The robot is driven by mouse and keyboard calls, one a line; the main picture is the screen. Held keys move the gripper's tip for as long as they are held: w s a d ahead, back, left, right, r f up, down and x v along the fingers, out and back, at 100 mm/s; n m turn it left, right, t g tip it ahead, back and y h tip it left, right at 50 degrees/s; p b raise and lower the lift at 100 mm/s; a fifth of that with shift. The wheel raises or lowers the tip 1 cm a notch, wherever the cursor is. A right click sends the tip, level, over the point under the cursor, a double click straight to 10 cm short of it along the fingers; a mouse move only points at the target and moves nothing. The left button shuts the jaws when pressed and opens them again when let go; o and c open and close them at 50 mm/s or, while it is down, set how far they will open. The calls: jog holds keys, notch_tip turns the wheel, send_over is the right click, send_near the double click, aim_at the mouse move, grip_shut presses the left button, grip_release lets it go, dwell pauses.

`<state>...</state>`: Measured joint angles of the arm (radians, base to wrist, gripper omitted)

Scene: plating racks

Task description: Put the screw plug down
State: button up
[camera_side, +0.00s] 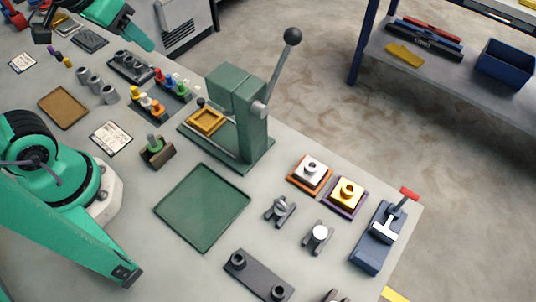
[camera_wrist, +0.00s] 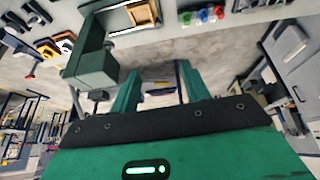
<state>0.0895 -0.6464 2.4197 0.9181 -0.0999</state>
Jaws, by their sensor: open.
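My gripper (camera_wrist: 158,78) is open in the wrist view, its two green fingers apart with nothing between them. In the side view a green finger (camera_side: 138,38) shows at the top left, above the bench. I cannot tell for sure which piece is the screw plug. A silver plug-like piece (camera_side: 312,167) sits on an orange-edged plate, and a gold one (camera_side: 347,191) sits on a purple-edged plate. Two small grey holders stand nearby, one with a grey piece (camera_side: 281,207), one with a white-topped piece (camera_side: 318,235). My gripper is far from all of these.
A green lever press (camera_side: 239,100) stands mid-bench with a yellow frame (camera_side: 206,120) on its base. An empty green tray (camera_side: 202,207) lies in front. Colored pieces (camera_side: 160,90) stand in racks behind. A blue clamp (camera_side: 379,238) with a red handle stands near the right edge.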

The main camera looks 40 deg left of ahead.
jog(key=shift+s+a+f, duration=0.25)
jog(key=shift+s+a, duration=0.25)
jog(key=shift+a, duration=0.05)
jog(key=shift+s+a+f, duration=0.2)
jog(key=shift+s+a, duration=0.3)
jog(key=shift+a, duration=0.05)
